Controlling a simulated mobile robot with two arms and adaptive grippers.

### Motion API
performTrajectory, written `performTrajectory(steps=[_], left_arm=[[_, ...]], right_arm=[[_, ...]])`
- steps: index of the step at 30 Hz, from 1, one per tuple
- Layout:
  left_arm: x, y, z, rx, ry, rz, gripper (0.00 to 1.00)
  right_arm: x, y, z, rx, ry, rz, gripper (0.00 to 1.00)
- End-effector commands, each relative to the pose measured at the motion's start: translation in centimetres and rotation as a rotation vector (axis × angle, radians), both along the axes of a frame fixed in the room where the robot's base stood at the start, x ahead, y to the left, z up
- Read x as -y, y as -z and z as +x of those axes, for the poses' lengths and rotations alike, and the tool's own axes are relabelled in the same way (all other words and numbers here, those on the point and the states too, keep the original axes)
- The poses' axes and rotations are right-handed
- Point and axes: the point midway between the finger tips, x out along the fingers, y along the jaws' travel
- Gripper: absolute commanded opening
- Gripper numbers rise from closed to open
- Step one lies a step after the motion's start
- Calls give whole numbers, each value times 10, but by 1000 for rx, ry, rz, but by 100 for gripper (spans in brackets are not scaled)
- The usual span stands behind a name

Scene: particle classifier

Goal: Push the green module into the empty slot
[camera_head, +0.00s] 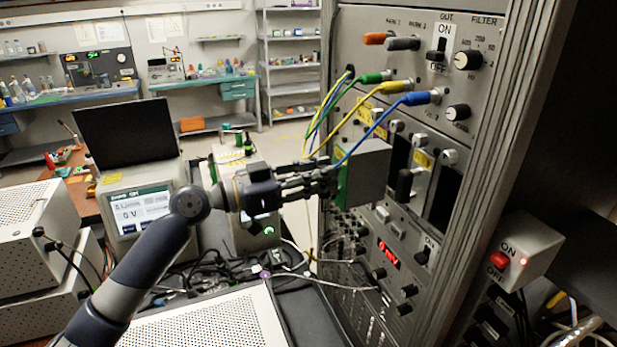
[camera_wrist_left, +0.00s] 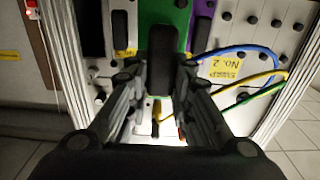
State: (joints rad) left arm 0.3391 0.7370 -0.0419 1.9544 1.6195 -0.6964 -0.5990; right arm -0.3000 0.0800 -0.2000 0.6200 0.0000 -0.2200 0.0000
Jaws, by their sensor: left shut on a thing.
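The green module shows in the head view as a grey box (camera_head: 368,168) with a green front plate (camera_head: 342,188), standing out from the rack face. My left gripper (camera_head: 328,181) is at this plate. In the left wrist view the green plate (camera_wrist_left: 163,14) carries a black handle (camera_wrist_left: 161,58), and my left gripper (camera_wrist_left: 160,78) is shut on it, one finger on each side. A dark slot opening (camera_head: 446,198) shows in the rack to the right of the module. The module's back end and how far it reaches into the rack cannot be told. My right gripper is not in view.
Yellow, green and blue cables (camera_head: 362,108) hang from the rack's plugs, close above and behind my left gripper. A purple panel (camera_wrist_left: 202,22) is beside the green one. A switch box (camera_head: 525,255) is at the right. A perforated white case (camera_head: 205,325) lies below my arm.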

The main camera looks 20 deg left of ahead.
Motion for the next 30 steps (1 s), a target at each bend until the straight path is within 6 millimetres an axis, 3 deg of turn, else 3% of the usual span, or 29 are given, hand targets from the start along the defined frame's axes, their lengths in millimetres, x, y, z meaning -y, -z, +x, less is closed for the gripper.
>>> performTrajectory(steps=[12, 30], left_arm=[[19, -3, 19, 6, -2, -3, 0], [20, -2, 20, 4, -1, -2, 0]], right_arm=[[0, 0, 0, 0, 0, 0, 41], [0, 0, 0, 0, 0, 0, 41]])
